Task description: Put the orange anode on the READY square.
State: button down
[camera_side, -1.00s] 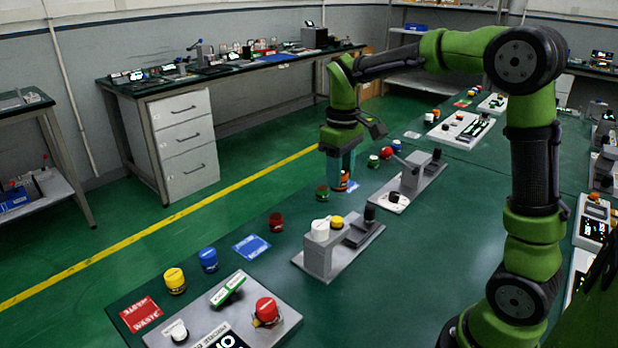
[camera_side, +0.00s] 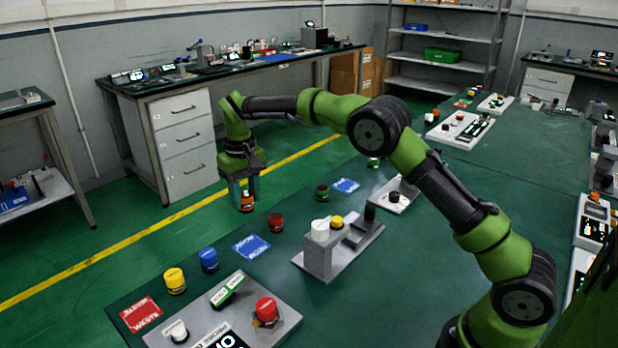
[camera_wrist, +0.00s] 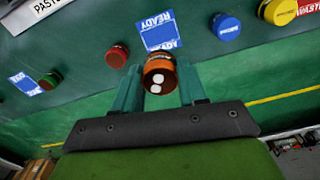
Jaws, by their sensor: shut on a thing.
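My gripper (camera_side: 244,194) is shut on the orange anode (camera_side: 246,203), a short cylinder held upright between its fingers. In the wrist view, the orange anode (camera_wrist: 159,77) sits between the teal fingers (camera_wrist: 160,86), just below the READY square in the picture. The READY square (camera_side: 252,247) is a blue card with white lettering on the green table; it also shows in the wrist view (camera_wrist: 160,30). Nothing stands on it. The gripper and anode are in the air, apart from the square, near the table's far edge.
A dark red anode (camera_side: 276,222) and a blue anode (camera_side: 208,260) flank the square. A yellow anode (camera_side: 175,280) and red WASTE square (camera_side: 141,314) stand farther left. A green anode (camera_side: 322,192) is beside another blue square (camera_side: 345,185). A grey fixture (camera_side: 320,260) stands to the right.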

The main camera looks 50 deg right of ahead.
notch_tip(320, 180, down, 12)
jog(key=shift+r, duration=0.25)
dwell(0.4)
jog(key=c, duration=0.6)
grip_release()
jog(key=shift+f, duration=0.2)
